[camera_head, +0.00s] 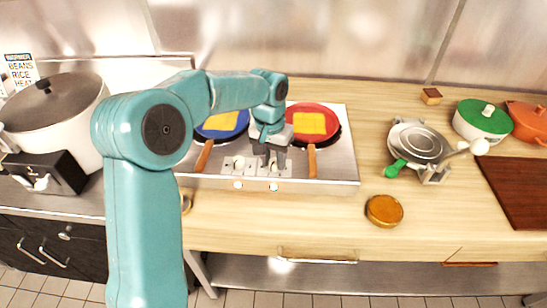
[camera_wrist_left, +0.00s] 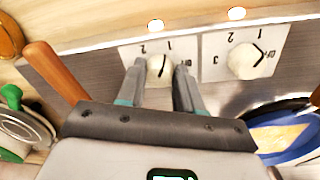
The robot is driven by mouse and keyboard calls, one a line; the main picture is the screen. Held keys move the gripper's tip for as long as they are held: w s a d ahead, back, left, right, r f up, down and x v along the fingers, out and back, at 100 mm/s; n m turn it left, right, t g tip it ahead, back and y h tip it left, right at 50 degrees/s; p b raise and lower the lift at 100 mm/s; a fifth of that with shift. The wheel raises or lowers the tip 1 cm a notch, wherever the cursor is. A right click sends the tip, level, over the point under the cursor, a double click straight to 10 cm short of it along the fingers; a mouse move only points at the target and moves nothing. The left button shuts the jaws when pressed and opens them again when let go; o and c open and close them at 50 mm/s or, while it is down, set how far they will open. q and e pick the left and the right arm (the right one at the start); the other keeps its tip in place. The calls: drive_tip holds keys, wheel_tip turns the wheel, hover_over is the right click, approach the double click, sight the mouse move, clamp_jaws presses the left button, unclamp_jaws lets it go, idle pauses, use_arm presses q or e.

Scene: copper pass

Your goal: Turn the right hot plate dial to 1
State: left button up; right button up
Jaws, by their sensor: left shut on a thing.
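The right hot plate dial (camera_wrist_left: 157,68) is a white knob on a white plate marked with numbers. My left gripper (camera_wrist_left: 160,82) has its two fingers on either side of this knob and is shut on it. The knob's dark pointer line shows between the fingers and points roughly toward the 1; the fingers partly cover the labels. In the head view my left gripper (camera_head: 272,158) reaches down at the front of the steel hot plate (camera_head: 340,170) and mostly hides the right dial. The left dial (camera_wrist_left: 245,60) is free, its pointer toward off. My right gripper is not in view.
A red pan (camera_head: 331,109) and a blue pan (camera_head: 207,133), each with yellow food, sit on the hot plate, handles toward the front. A large pot (camera_head: 60,115) stands left. The front counter is mostly clear.

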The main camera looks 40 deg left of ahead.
use_arm(q)
drive_tip(key=o, duration=1)
drive_tip(key=shift+o, duration=0.2)
drive_tip(key=shift+r, duration=0.1)
wheel_tip(320, 180, up, 16)
drive_tip(key=a+p, duration=0.1)
drive_tip(key=shift+s+a, duration=0.1)
drive_tip(key=shift+s, duration=0.05)
